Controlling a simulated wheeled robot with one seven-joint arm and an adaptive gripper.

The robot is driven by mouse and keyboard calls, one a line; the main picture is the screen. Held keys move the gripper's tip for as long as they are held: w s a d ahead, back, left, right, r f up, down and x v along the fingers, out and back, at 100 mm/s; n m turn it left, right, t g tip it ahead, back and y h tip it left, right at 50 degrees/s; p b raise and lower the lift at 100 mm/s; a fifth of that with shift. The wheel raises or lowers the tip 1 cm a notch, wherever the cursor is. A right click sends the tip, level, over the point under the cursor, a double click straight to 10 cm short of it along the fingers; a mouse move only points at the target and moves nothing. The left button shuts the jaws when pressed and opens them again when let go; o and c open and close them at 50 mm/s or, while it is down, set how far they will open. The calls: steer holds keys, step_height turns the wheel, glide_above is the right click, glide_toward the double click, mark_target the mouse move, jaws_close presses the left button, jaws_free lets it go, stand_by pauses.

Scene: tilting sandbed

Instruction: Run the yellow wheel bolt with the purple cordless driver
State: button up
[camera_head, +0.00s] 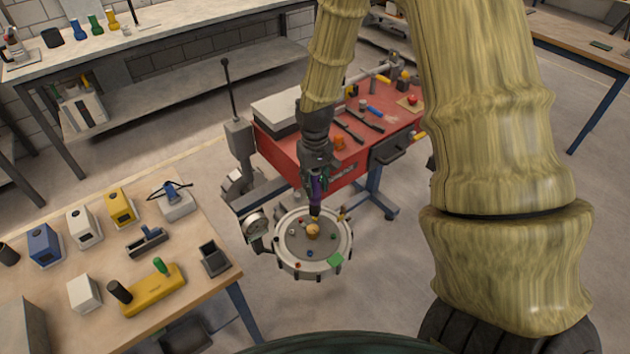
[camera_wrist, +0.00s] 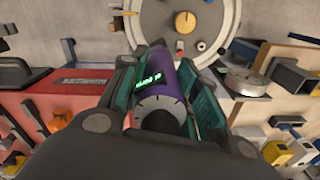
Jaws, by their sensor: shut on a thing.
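My gripper (camera_head: 317,168) is shut on the purple cordless driver (camera_head: 316,188), holding it nose down over the round wheel-like dish (camera_head: 343,256). In the wrist view the purple driver (camera_wrist: 171,84) sits between the dark green finger pads of my gripper (camera_wrist: 166,92), and green marks glow on it. In the head view the driver's dark tip overlaps the dish near its orange-yellow middle knob (camera_head: 313,232); I cannot tell whether it touches. A small yellow piece (camera_head: 342,213) is at the dish's upper right rim. I cannot tell for sure which is the yellow wheel bolt.
A round gauge (camera_head: 255,225) is beside the dish. A red workbench (camera_head: 290,148) with tools stands behind it. A wooden table (camera_head: 205,290) at left holds coloured boxes and a yellow block (camera_head: 153,290). The floor right of the dish is clear.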

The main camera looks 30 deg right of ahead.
steer(key=shift+r, duration=0.1)
steer(key=shift+r+p, duration=2.4)
steer(key=shift+r, duration=0.55)
